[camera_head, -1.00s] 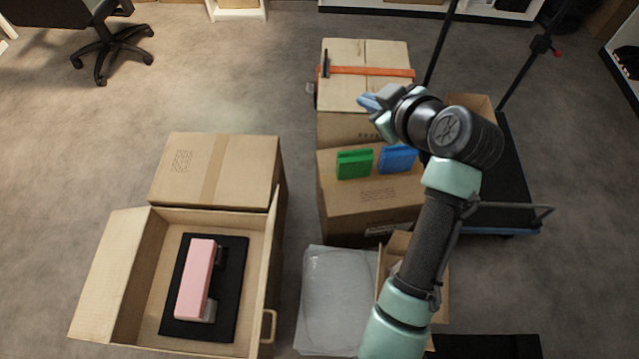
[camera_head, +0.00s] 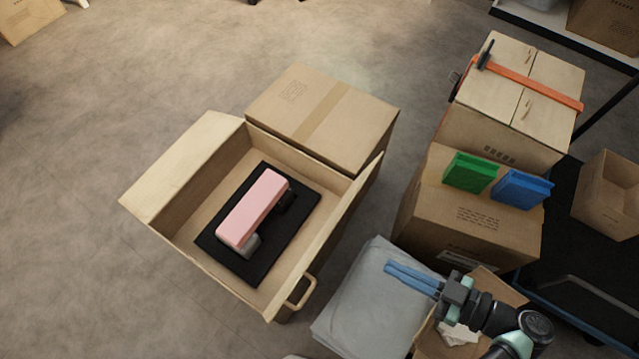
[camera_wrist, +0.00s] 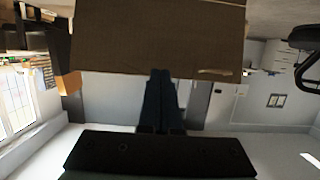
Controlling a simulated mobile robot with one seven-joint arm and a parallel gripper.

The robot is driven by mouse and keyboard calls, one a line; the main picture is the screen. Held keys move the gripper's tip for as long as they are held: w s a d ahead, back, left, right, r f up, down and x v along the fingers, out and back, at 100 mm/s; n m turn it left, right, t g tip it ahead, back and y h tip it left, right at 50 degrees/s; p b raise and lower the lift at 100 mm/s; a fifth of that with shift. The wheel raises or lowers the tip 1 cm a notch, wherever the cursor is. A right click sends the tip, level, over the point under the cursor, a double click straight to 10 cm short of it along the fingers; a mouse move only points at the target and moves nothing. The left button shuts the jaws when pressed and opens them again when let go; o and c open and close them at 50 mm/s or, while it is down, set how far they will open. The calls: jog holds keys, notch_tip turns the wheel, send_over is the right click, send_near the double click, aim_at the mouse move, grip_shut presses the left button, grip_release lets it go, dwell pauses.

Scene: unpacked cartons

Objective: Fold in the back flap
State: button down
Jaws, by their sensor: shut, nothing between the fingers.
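The open carton (camera_head: 172,195) stands on the floor left of centre. A pink machine (camera_head: 252,208) lies in it on a black pad (camera_head: 285,222). Its left flap (camera_head: 190,160) leans outward, and a tall panel (camera_head: 345,215) rises along its right side. At its back edge (camera_head: 300,148), I cannot clearly make out a separate back flap beside the closed carton. My gripper (camera_head: 390,273) has its blue fingers together and empty, right of the open carton and apart from it. In the wrist view, the fingers (camera_wrist: 160,85) point at a brown cardboard face (camera_wrist: 155,38).
A closed taped carton (camera_head: 320,112) stands right behind the open one. A grey wrapped stack (camera_head: 370,310) lies below my gripper. More cartons (camera_head: 520,85) stand at right. Floor at left is clear.

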jog(key=r+b+x, duration=0.1)
jog(key=x, duration=0.4)
jog(key=b+x, duration=0.2)
jog(key=x, duration=0.4)
jog(key=r+b+x, duration=0.1)
jog(key=b+x, duration=0.1)
jog(key=x, duration=0.3)
jog(key=shift+w+a+r, duration=0.25)
jog(key=shift+w+a, duration=0.1)
jog(key=shift+a, duration=0.2)
jog(key=w+a+f+b, duration=0.9)
jog(key=a+f+b, duration=0.3)
jog(key=b, duration=0.2)
notch_tip(320, 180, up, 12)
jog(key=p, duration=0.8)
jog(key=shift+s+d+f, duration=0.1)
jog(key=shift+s+f, duration=0.05)
